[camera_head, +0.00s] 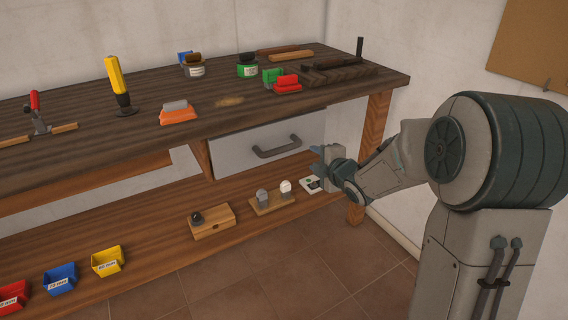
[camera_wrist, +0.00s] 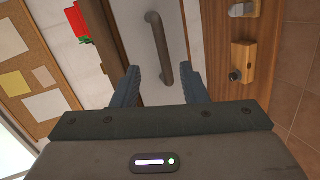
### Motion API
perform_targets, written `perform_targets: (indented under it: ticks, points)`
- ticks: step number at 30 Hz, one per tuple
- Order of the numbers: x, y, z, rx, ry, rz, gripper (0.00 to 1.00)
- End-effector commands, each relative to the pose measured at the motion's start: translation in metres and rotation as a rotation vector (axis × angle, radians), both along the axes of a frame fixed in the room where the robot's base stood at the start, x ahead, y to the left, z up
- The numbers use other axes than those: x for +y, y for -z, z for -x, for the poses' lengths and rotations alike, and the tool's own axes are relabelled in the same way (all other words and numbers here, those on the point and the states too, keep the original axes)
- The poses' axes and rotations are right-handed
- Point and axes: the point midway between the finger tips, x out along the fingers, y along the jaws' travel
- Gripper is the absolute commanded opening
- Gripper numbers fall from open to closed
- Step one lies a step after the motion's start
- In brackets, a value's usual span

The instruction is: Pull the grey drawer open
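The grey drawer (camera_head: 240,146) sits under the workbench top at its right end and looks shut. Its dark curved handle (camera_head: 277,147) is on the front face. My gripper (camera_head: 322,161) is to the right of the handle in the head view, apart from it. In the wrist view my gripper (camera_wrist: 160,82) has its two dark fingers spread wide, with nothing between the tips. The handle (camera_wrist: 168,50) shows ahead, between and beyond the fingers, and the drawer front (camera_wrist: 146,38) lies behind it.
The workbench top (camera_head: 225,112) holds jars, bins and tools. A wooden leg (camera_head: 376,120) stands right of the drawer. The lower shelf (camera_head: 150,208) carries a wooden block (camera_head: 212,222), a switch board (camera_head: 271,201) and several coloured bins. The floor in front is clear.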

Motion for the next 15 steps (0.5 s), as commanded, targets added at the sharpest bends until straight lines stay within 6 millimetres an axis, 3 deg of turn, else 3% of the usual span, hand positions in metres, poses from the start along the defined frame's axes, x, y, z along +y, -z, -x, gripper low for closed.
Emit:
perform_targets:
  ticks: [1,3,10,15]
  points:
    - [0.006,0.017,-0.005,-0.041,-0.044,0.008,0.4]
    - [0.015,0.022,-0.008,-0.092,-0.094,0.017,0.4]
    - [0.03,0.026,-0.018,-0.148,-0.145,0.026,0.4]
    - [0.046,0.032,-0.042,-0.146,-0.144,0.024,0.4]
